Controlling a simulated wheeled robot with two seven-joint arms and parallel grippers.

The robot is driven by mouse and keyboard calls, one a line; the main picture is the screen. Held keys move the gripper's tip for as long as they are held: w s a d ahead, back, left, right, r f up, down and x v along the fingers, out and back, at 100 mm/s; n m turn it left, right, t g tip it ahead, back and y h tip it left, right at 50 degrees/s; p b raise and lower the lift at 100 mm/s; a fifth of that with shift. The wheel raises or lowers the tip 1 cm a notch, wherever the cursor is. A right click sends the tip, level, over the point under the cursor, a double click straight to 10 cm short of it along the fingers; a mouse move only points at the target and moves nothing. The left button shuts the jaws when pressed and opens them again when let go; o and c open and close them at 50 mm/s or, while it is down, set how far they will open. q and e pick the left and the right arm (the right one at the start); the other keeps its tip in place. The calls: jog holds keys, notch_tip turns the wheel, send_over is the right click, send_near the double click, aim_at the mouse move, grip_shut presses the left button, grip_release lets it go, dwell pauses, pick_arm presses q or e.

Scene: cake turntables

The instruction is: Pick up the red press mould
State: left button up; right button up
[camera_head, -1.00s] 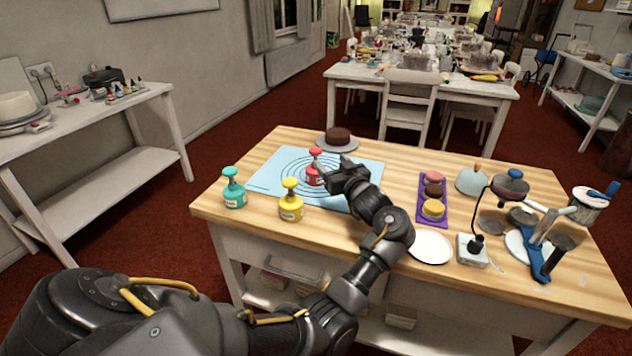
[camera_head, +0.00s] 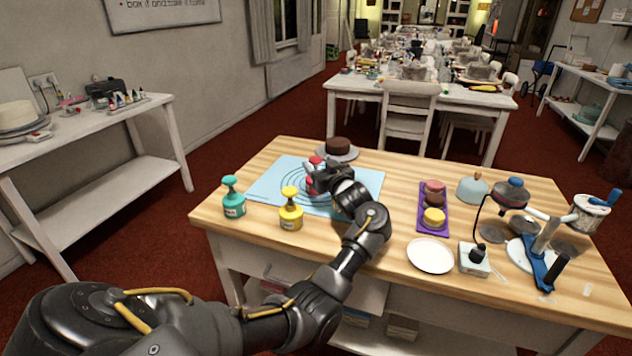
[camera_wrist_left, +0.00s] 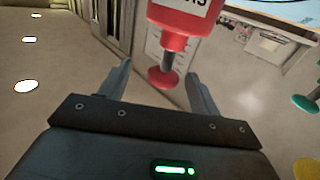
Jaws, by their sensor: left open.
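The red press mould (camera_head: 316,161) stands on the blue mat (camera_head: 270,175) in the head view, partly hidden behind my left gripper (camera_head: 318,178). In the left wrist view the red mould (camera_wrist_left: 175,42) shows upside down, with a white label, a thin stem and a round knob. My left gripper (camera_wrist_left: 160,72) is open there, and the stem and knob appear in the gap between its two fingers. I see no finger clearly touching it. My right gripper is not in view.
A turquoise press mould (camera_head: 234,200) and a yellow one (camera_head: 290,212) stand left of my arm. A chocolate cake (camera_head: 339,146) is behind the mat.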

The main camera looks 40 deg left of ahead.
aim_at(313, 159)
pick_arm(q)
jog(key=x, duration=0.3)
jog(key=shift+s+a, duration=0.1)
jog(key=shift+a, duration=0.5)
jog(key=shift+c, duration=0.5)
grip_shut()
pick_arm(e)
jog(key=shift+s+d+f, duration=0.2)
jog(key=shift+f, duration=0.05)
